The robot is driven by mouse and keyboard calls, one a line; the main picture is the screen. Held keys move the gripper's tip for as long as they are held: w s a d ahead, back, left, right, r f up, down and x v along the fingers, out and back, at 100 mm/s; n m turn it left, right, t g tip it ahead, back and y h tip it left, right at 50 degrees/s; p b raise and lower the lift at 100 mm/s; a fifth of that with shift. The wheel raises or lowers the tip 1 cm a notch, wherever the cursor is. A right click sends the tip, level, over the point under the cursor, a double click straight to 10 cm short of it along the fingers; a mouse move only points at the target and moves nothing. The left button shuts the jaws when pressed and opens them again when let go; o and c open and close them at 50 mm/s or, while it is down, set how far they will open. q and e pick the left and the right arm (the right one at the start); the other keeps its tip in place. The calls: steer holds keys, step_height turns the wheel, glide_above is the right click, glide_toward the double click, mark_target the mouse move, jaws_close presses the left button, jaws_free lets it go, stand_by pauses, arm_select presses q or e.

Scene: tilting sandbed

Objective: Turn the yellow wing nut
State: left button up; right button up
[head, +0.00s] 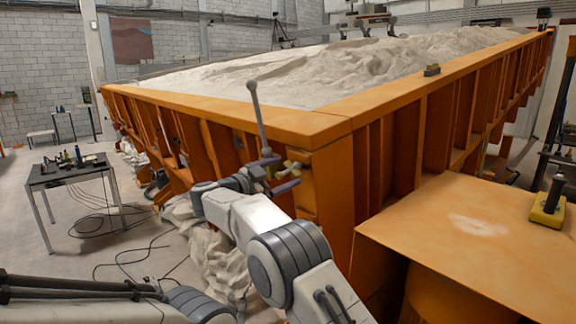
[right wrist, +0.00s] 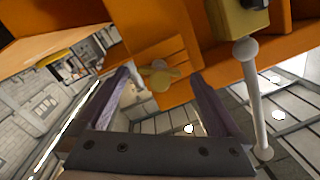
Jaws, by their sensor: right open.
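The yellow wing nut (right wrist: 158,77) sits on the orange frame and shows in the right wrist view between and beyond my fingertips. In the head view, a small tan-yellow piece that looks like the wing nut (head: 293,167) is at the sandbed's near corner, just past my right gripper (head: 277,174). My right gripper also shows in the right wrist view (right wrist: 160,79), with its two dark fingers spread apart and nothing held. I cannot tell whether the fingertips reach on either side of the nut. My left gripper is out of view.
A grey lever with a ball end (head: 258,115) rises beside my right gripper. The orange sandbed (head: 315,128) fills the middle. An orange plate (head: 490,255) with a yellow-based device (head: 549,203) lies at right. A tool table (head: 65,172) and floor cables are at left.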

steer(key=shift+x, duration=1.15)
